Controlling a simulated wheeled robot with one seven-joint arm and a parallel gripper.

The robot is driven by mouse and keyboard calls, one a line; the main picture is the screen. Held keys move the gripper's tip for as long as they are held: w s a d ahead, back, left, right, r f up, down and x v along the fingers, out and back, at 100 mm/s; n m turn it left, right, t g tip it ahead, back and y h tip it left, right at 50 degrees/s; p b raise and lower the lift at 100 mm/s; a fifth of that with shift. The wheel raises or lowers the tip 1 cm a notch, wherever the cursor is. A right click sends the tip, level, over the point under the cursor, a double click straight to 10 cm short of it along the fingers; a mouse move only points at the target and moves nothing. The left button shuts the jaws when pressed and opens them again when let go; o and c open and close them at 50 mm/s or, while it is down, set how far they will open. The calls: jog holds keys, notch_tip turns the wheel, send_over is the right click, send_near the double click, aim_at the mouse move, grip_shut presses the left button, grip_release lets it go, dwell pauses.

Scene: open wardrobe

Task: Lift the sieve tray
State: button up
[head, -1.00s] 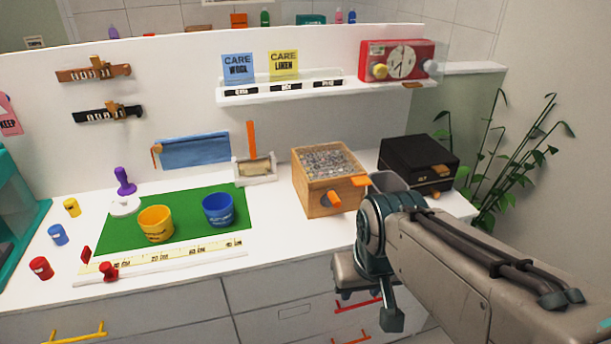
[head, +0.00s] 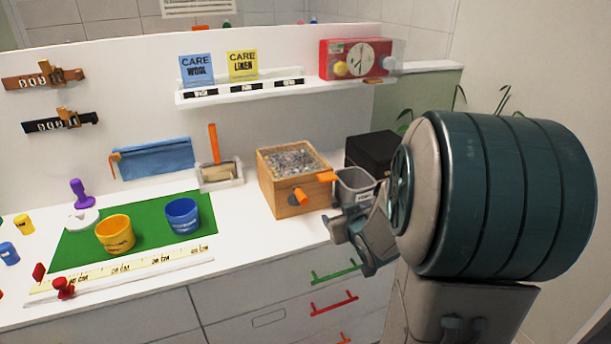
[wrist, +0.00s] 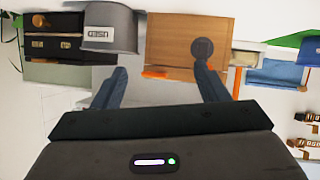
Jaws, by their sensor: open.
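The wooden box (head: 280,196) stands on the white counter, with a tray of grey bits (head: 296,160) set in its top. An orange handle (head: 327,176) sticks out at the tray's right side, and an orange knob (head: 300,196) is on the box's front. My gripper (head: 350,245) is open and empty, in front of the counter edge, to the lower right of the box. In the wrist view the box (wrist: 180,35) lies beyond my spread fingers (wrist: 160,78), with the orange handle (wrist: 155,73) between them. The tray's inside is hidden there.
A grey bin (head: 354,186) marked USED stands right of the box, before a black box (head: 372,152). A small white holder (head: 219,176) is to its left. A green mat (head: 150,225) bears yellow and blue cups. A shelf (head: 245,92) runs above.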

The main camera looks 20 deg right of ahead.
aim_at(330, 181)
jog(key=w+d+t, duration=0.1)
jog(key=w, duration=0.3)
jog(key=w+t+y, duration=0.1)
jog(key=w+t, duration=0.1)
jog(key=w, duration=0.3)
jog(key=w+d+t+y, duration=0.1)
jog(key=w+t, duration=0.1)
jog(key=w, duration=0.2)
jog(key=shift+w+d+r+b, duration=0.25)
jog(key=shift+w+d+b, duration=0.05)
jog(key=shift+w, duration=0.1)
